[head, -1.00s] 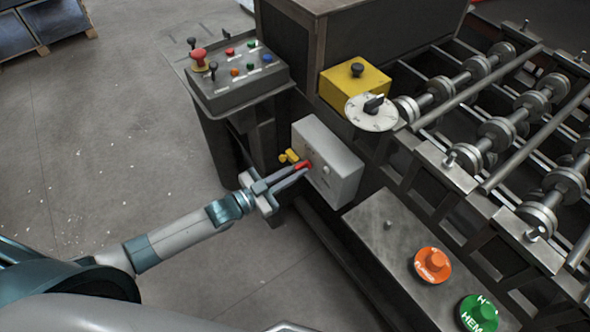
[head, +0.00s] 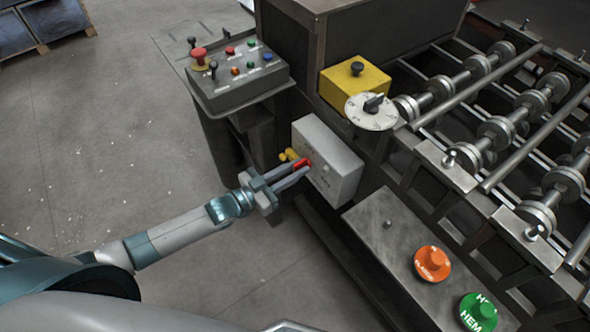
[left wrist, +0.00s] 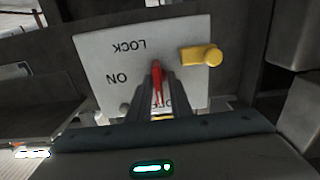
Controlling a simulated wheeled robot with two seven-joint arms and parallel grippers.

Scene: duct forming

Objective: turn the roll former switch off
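The roll former switch is a light grey box (head: 328,160) on the machine's side. It has a red lever (head: 302,164) and a yellow knob (head: 288,155) at its left. My left gripper (head: 299,169) is at the box, its fingers slightly apart with the red lever between their tips. In the left wrist view the plate (left wrist: 100,58) reads LOCK and ON upside down. The red lever (left wrist: 157,80) stands at the fingers, and a partly covered label shows between them. The yellow knob (left wrist: 203,56) is at the right. My right gripper is not in view.
A control console (head: 240,85) with several buttons stands behind the arm. A yellow box (head: 352,78) with a white dial (head: 371,112) sits above the switch. A panel with orange (head: 432,263) and green (head: 478,312) buttons is at the lower right.

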